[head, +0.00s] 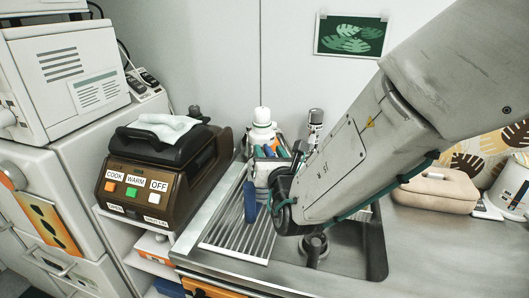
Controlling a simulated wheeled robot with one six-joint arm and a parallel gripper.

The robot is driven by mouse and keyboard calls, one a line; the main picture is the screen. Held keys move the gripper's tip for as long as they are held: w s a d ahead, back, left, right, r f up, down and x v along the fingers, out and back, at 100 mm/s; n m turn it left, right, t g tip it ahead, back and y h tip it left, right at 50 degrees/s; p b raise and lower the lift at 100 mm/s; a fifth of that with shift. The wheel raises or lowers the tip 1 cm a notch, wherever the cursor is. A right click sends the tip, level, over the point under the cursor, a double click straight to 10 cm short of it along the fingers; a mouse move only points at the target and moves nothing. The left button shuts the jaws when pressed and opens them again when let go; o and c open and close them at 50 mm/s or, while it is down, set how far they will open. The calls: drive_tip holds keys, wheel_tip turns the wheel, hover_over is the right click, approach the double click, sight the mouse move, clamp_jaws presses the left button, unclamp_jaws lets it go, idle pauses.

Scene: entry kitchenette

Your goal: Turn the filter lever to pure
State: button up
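No lever marked "pure" can be made out in the head view. An upright white and dark cylinder (315,122) stands behind the sink, its lower part hidden by my arm; I cannot tell whether it belongs to the filter. My arm comes down from the upper right across the sink (345,262), its dark wrist joint over the sink's left part. My gripper's fingers are not visible, so its opening and anything in it are hidden. A dark round fitting with a short stem (314,246) shows in the sink, just below the arm.
A brown cooker (168,178) with COOK, WARM and OFF labels stands left of the sink. A white bottle (262,130) and a caddy of coloured items are behind the drain rack (238,232). A beige case (435,190) and white canister (512,188) are at right. The right front counter is clear.

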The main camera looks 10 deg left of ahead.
drive_tip(key=shift+s, duration=0.15)
drive_tip(key=v, duration=0.7)
drive_tip(key=shift+s+d, duration=0.2)
drive_tip(key=shift+d, duration=0.05)
